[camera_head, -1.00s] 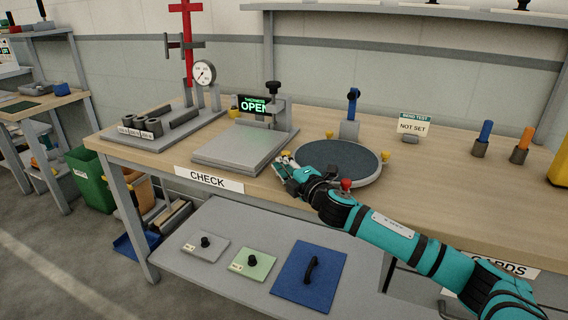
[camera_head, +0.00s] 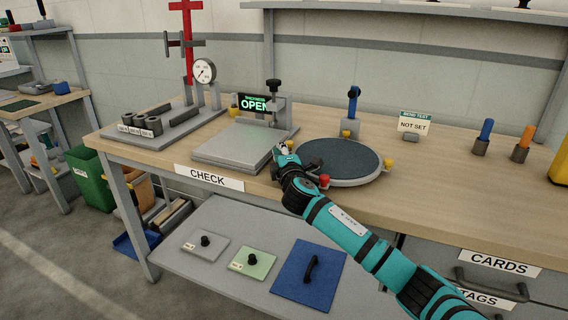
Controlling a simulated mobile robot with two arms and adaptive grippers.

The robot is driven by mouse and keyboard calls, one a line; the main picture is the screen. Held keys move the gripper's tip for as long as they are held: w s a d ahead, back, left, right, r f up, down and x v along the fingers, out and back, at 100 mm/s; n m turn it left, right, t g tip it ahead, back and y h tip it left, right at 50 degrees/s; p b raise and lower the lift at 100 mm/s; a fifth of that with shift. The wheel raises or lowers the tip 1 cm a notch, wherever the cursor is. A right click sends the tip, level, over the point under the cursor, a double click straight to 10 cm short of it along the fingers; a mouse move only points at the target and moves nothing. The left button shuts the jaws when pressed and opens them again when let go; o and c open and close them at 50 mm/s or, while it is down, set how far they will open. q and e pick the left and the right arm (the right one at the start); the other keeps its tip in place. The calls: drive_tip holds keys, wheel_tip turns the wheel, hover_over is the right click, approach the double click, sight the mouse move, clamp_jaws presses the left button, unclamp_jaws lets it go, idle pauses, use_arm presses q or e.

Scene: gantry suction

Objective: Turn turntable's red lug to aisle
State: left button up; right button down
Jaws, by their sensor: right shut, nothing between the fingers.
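The turntable (camera_head: 340,158) is a round dark disc with a grey rim near the front of the bench. Its red lug (camera_head: 324,181) is on the front-left part of the rim, beside my arm. One yellow lug (camera_head: 387,164) is at the right of the rim and another (camera_head: 346,133) at the back. A third yellow lug (camera_head: 289,145) shows partly at the left, next to my fingers. My right gripper (camera_head: 283,150) is shut and empty at the turntable's left edge. Whether it touches that lug I cannot tell. My left gripper is out of view.
A grey plate fixture (camera_head: 235,145) with an OPEN display stands just left of my gripper. A blue-topped post (camera_head: 352,106) stands behind the turntable. The NOT SET sign (camera_head: 413,123) is at the right rear. The bench's right front is clear.

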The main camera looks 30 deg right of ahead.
drive_tip(key=shift+w+d+m+h, duration=0.25)
drive_tip(key=shift+w+m+h, duration=0.1)
drive_tip(key=shift+h, duration=0.15)
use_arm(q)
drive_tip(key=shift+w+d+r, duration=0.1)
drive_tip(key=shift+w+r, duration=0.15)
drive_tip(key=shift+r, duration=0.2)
